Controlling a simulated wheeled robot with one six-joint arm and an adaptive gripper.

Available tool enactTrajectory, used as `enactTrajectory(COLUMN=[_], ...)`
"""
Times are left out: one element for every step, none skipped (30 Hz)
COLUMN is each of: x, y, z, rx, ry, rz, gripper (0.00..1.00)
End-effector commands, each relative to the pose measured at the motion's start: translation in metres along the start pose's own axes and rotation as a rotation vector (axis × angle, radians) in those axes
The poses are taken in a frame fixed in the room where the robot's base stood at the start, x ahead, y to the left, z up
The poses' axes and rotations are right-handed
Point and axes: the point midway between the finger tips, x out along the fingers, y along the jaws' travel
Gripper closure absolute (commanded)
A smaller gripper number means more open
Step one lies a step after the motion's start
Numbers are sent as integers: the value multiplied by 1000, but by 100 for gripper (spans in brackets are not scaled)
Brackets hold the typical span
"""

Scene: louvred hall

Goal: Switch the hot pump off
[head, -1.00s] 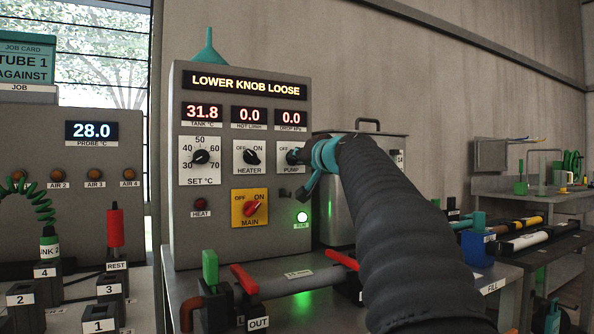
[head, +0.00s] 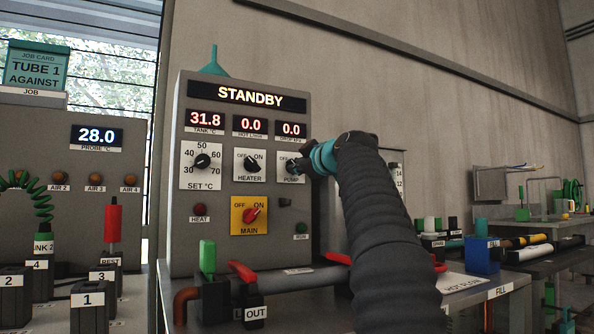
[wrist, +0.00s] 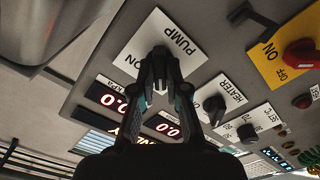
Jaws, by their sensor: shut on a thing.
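The pump knob (head: 291,165) is a dark dial on a white plate marked PUMP, at the right of the grey control panel (head: 183,225). My gripper (head: 304,160) reaches it from the right. In the wrist view my gripper's two fingers (wrist: 160,56) close together over the middle of the PUMP plate (wrist: 190,62), shut on the knob. They hide most of the knob, so its exact angle is unclear. The panel's top display (head: 249,97) reads STANDBY. The green RUN lamp (head: 302,228) is dark.
The heater knob (head: 252,164) is just left of the pump knob, with the SET dial (head: 202,161) further left. The red MAIN switch (head: 251,215) is below, turned toward ON. Pipes with red valve handles (head: 242,270) run along the bench below.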

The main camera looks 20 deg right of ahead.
Motion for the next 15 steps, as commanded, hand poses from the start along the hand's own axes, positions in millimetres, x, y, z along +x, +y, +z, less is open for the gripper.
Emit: enactTrajectory(x=[0,0,0,0,0,0,0,0,0,0,0,0,0,0,-1], y=[0,0,0,0,0,0,0,0,0,0,0,0,0,0,0], z=[0,0,0,0,0,0,0,0,0,0,0,0,0,0,0], rx=[-7,-5,-5,-5,-4,-4,-4,-4,-4,-3,-3,-3,-3,-3,-3], ry=[1,0,0,0,1,0,0,0,0,0,0,0,0,0,0], rz=[1,1,1,1,1,1,1,1,1,1,1,1,1,1,1], gripper=[100,100,79,72,64,57,57,57,57,57,57,57,57,57,57])
